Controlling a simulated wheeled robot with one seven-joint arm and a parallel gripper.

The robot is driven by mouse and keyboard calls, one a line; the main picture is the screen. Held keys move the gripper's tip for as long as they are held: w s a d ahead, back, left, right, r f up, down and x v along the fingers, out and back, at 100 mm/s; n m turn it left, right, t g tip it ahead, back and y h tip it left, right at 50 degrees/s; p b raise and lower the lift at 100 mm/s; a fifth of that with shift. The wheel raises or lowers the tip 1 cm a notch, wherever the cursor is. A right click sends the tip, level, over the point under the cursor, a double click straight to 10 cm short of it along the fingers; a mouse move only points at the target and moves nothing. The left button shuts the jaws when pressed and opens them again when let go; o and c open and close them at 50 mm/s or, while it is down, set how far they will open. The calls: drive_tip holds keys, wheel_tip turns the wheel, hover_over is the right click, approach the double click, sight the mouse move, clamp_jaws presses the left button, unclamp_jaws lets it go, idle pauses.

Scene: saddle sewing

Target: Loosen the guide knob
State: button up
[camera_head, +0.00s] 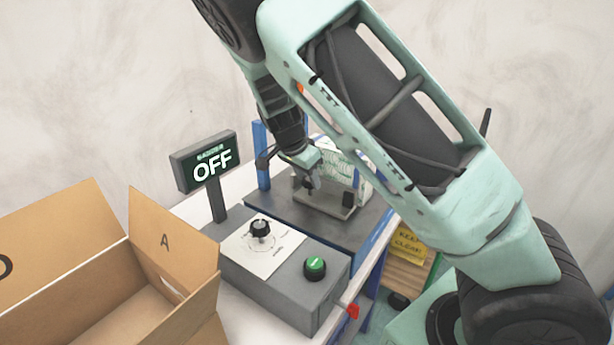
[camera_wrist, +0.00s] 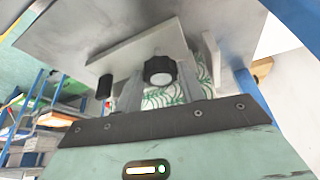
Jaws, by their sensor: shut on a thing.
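The guide knob (camera_wrist: 160,71), black with a pale round face, shows in the wrist view in front of a grey metal guide plate (camera_wrist: 140,45). My gripper (camera_wrist: 160,78) has a finger on each side of it and is shut on it. In the head view my gripper (camera_head: 309,183) reaches down to the guide on the dark machine bed (camera_head: 288,215). The knob itself is hard to make out there, behind the gripper. White sheets with a green pattern (camera_head: 345,165) stand behind the guide, and part of the pattern shows behind the knob in the wrist view.
A grey control box (camera_head: 290,285) has a black dial (camera_head: 260,228), a green button (camera_head: 315,267) and a red-tipped lever (camera_head: 352,311). A sign (camera_head: 205,161) reads OFF. An open cardboard box (camera_head: 75,270) stands at left. Blue posts (camera_head: 261,155) rise beside the machine bed.

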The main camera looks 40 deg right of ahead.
drive_tip(key=n, duration=0.1)
drive_tip(key=n+t, duration=0.1)
drive_tip(key=n, duration=0.1)
drive_tip(key=shift+s+d+y, duration=0.1)
drive_tip(key=shift+s+y, duration=0.1)
drive_tip(key=shift+y, duration=0.1)
drive_tip(key=n+b, duration=0.1)
drive_tip(key=n, duration=0.1)
drive_tip(key=n+t+b, duration=0.1)
drive_tip(key=n, duration=0.1)
drive_tip(key=shift+s+d+f+t+y, duration=0.1)
drive_tip(key=shift+s+t+y, duration=0.05)
drive_tip(key=shift+t+y, duration=0.15)
drive_tip(key=n+b, duration=0.1)
drive_tip(key=n+y+b, duration=0.1)
drive_tip(key=n+b, duration=0.1)
drive_tip(key=n+t+b, duration=0.1)
drive_tip(key=n, duration=0.1)
drive_tip(key=shift+s+d+y, duration=0.1)
drive_tip(key=shift+d+y, duration=0.15)
drive_tip(key=shift+y, duration=0.05)
drive_tip(key=shift+n+y+b, duration=0.4)
drive_tip(key=shift+n+b, duration=0.5)
drive_tip(key=shift+b, duration=0.1)
drive_tip(key=o, duration=1)
drive_tip(key=shift+r, duration=0.2)
drive_tip(key=v, duration=1.7)
drive_tip(key=shift+s+p, duration=0.25)
drive_tip(key=shift+p, duration=0.1)
